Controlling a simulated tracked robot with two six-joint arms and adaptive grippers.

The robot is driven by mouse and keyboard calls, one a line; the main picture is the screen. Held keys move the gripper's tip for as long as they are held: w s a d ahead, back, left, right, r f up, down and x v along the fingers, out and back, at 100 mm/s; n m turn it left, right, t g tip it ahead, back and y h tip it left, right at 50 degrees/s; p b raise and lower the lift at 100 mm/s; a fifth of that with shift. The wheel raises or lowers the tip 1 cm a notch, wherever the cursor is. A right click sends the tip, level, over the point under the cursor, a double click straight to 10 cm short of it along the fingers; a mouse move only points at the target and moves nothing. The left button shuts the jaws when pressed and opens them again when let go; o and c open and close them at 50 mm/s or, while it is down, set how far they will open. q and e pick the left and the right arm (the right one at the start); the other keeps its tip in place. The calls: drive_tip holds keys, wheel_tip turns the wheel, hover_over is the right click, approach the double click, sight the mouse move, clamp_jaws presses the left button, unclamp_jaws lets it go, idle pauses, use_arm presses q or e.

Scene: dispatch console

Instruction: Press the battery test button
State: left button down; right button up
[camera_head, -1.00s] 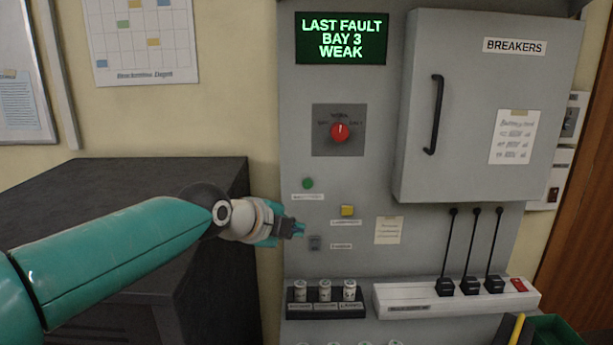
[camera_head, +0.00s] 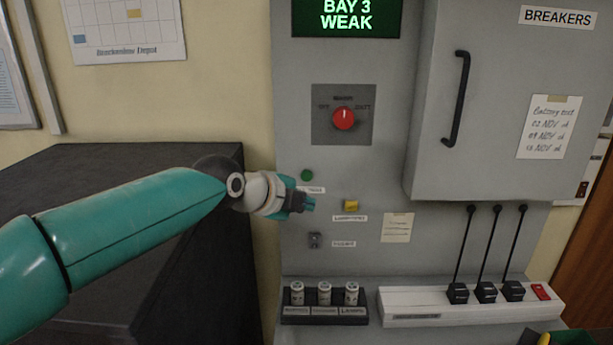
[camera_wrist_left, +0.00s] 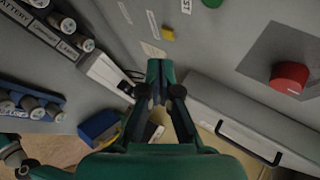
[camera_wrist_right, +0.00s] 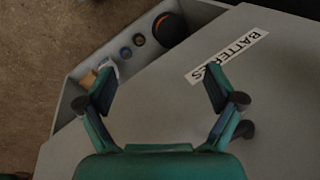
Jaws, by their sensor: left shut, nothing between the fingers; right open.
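The grey panel (camera_head: 300,60) carries a small green button (camera_head: 307,175), a yellow button (camera_head: 351,206) and a grey switch (camera_head: 315,240), each with a label; the green button's label is partly hidden and I cannot read it. My left gripper (camera_head: 309,203) is shut and empty, just below the green button and left of the yellow one; I cannot tell its gap to the panel. In the left wrist view, the left fingertips (camera_wrist_left: 160,72) are together, below the yellow button (camera_wrist_left: 168,33). My right gripper (camera_wrist_right: 158,82) is open and empty above a surface labelled BATTERIES.
A red knob (camera_head: 343,118) sits above the buttons. The breaker door (camera_head: 490,100) with its black handle projects at right. Fuse holders (camera_head: 324,294) and a white strip with black plugs (camera_head: 420,308) stand below. A dark cabinet (camera_head: 120,170) is at left.

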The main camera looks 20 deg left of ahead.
sight(307, 176)
use_arm(q)
drive_tip(key=shift+w+a+p, duration=0.4)
drive_tip(key=shift+w+p, duration=0.3)
drive_tip(key=shift+w, duration=0.6)
drive_tip(key=shift+w+a+p, duration=0.35)
drive_tip(key=shift+w+p, duration=0.35)
drive_tip(key=shift+w, duration=0.6)
drive_tip(key=shift+w+a+p, duration=0.4)
drive_tip(key=shift+w+p, duration=0.3)
drive_tip(key=shift+w, duration=0.6)
drive_tip(key=shift+w, duration=0.1)
drive_tip(key=shift+w+a, duration=0.1)
drive_tip(key=shift+w, duration=0.2)
drive_tip(key=shift+w+a+r+p, duration=0.1)
drive_tip(key=shift+w+a+p, duration=0.05)
drive_tip(key=shift+w+p, duration=0.2)
drive_tip(key=shift+s+b, duration=0.5)
drive_tip(key=shift+b, duration=0.3)
drive_tip(key=shift+s+d, duration=0.25)
